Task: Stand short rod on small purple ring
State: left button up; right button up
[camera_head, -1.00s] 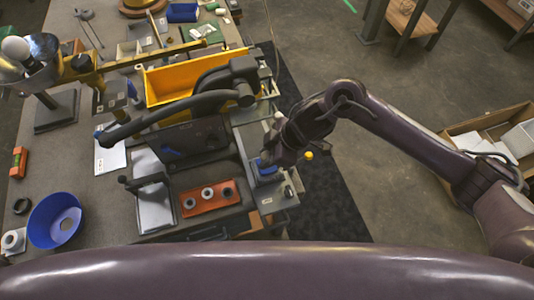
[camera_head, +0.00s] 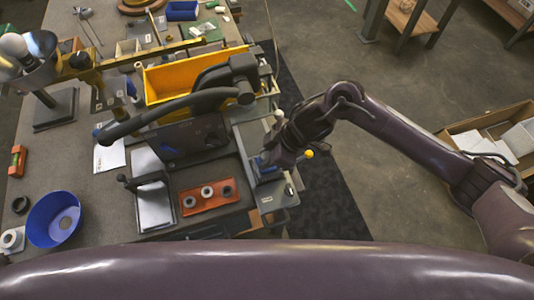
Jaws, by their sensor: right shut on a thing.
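My right gripper (camera_head: 268,163) is at the right edge of the workbench, low over a grey plate with a blue part (camera_head: 265,175). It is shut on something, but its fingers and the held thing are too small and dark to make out. I cannot pick out the short rod with certainty. I cannot pick out a small purple ring either. My left gripper is not in view.
A blue bowl (camera_head: 42,235) stands at the bench's left front. A yellow bin (camera_head: 160,82) and a black machine with a curved arm (camera_head: 170,112) stand behind the red tray. A yellow ball knob (camera_head: 309,153) is right of the gripper. A cardboard box (camera_head: 460,140) is at far right.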

jog(key=shift+f, duration=0.15)
jog(key=o, duration=1)
jog(key=shift+o, duration=0.2)
jog(key=b+v, duration=0.1)
jog(key=v, duration=0.6)
jog(key=shift+d+r, duration=0.15)
jog(key=shift+r, duration=0.15)
